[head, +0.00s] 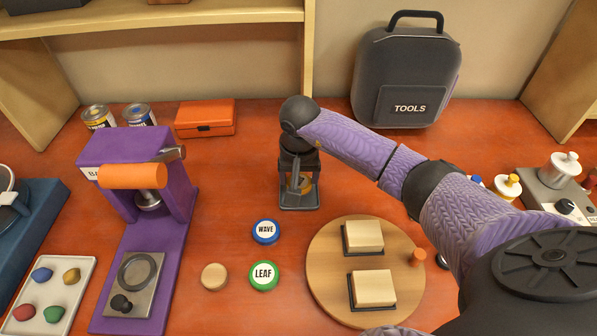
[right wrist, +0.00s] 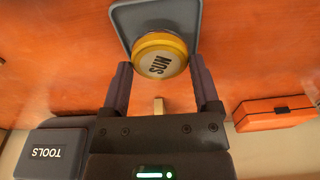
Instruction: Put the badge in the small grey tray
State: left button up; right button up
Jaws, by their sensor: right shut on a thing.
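The badge (right wrist: 160,55) is a yellow-rimmed disc with a pale face reading SUN in the right wrist view. My right gripper (head: 298,178) is shut on it, with one finger on each side of its rim. The small grey tray (right wrist: 122,18) is directly beyond the badge in that view. In the head view the tray (head: 299,207) lies on the orange bench under my right gripper, which partly hides both tray and badge. I cannot tell whether the badge touches the tray floor. My left gripper is not in view.
A blue WAVE badge (head: 265,231), a green LEAF badge (head: 263,275) and a plain wooden disc (head: 214,276) lie nearer. A round wooden board (head: 329,262) bears two blocks. A purple press (head: 128,215) stands left. An orange box (head: 205,118) and TOOLS case (head: 407,75) stand behind.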

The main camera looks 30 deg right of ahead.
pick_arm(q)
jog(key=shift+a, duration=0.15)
pick_arm(e)
jog(key=shift+r, duration=0.1)
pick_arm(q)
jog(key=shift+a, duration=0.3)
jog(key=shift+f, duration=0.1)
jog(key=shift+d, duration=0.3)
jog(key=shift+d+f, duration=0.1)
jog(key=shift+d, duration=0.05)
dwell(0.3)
pick_arm(e)
jog(key=shift+f+b, duration=0.4)
jog(key=shift+b, duration=0.1)
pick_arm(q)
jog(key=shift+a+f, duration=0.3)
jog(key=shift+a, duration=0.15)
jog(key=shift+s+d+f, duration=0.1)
